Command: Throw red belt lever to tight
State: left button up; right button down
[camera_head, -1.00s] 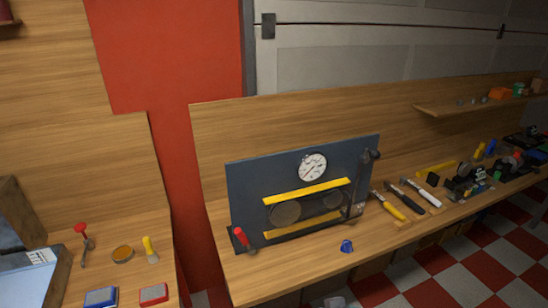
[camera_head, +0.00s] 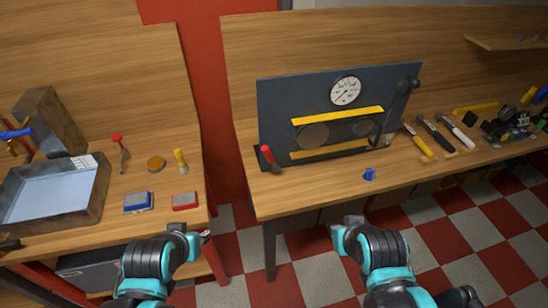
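A red-handled lever (camera_head: 268,156) stands at the lower left of a dark blue panel (camera_head: 277,105), tilted up and to the left. The panel carries a round white gauge (camera_head: 346,91), yellow guard bars (camera_head: 338,115) and two dark round pulleys, the left one (camera_head: 314,135) larger. My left gripper (camera_head: 200,238) is low in front of the left bench, apart from everything. My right gripper (camera_head: 345,226) is low in front of the right bench, well below the lever and touching nothing. The fingers of both are too small to read.
A blue knob-like piece (camera_head: 369,174) lies on the right bench (camera_head: 310,199) near its front edge. Several hand tools (camera_head: 436,133) lie right of the panel. The left bench holds a metal tray (camera_head: 52,195), a blue block (camera_head: 138,202) and a red block (camera_head: 185,201). A floor gap separates the benches.

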aim_at(265, 150)
jog(key=i+j+z, duration=0.25)
jog(key=j+z, duration=0.3)
jog(key=j, duration=0.2)
jog(key=j+z, duration=0.25)
jog(key=j, duration=0.15)
jog(key=i, duration=0.05)
